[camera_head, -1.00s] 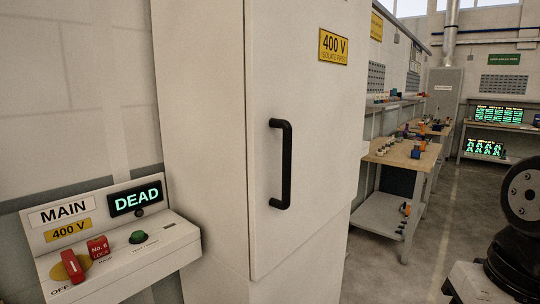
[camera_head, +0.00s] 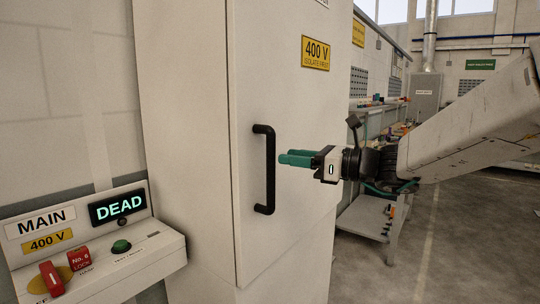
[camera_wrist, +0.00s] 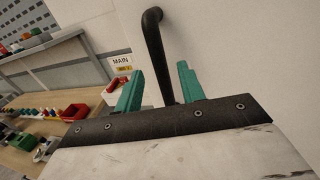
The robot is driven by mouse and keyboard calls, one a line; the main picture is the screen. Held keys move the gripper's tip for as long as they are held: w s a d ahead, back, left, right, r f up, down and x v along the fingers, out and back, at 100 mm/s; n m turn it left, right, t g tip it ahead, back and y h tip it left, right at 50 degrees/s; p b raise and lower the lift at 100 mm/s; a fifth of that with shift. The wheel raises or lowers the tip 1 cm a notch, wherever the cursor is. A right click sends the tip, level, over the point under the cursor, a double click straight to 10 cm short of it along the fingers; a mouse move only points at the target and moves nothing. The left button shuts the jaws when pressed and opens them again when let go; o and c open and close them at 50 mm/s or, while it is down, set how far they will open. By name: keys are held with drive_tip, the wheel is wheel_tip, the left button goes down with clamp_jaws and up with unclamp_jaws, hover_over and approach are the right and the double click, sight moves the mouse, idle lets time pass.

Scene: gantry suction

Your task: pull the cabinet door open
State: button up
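The cabinet door (camera_head: 283,100) is a pale panel with a yellow 400 V sign and looks shut. Its black vertical bar handle (camera_head: 270,170) is in the middle of the head view. My gripper (camera_head: 282,157) is just right of the handle, its green fingers pointing at it, with a small gap. In the wrist view my gripper (camera_wrist: 158,85) is open, one finger on each side of the handle's line. The handle (camera_wrist: 155,45) shows there between the fingers; its lower end is hidden behind my gripper's body.
A switch panel (camera_head: 140,262) marked MAIN, reading DEAD, stands left of the cabinet, with a red lock (camera_head: 80,259) and a green button (camera_head: 121,246). A workbench (camera_head: 362,222) stands behind my arm. Open floor (camera_head: 460,250) lies at the right.

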drive_tip(key=x, duration=0.6)
drive_tip(key=shift+a, duration=0.1)
clamp_jaws()
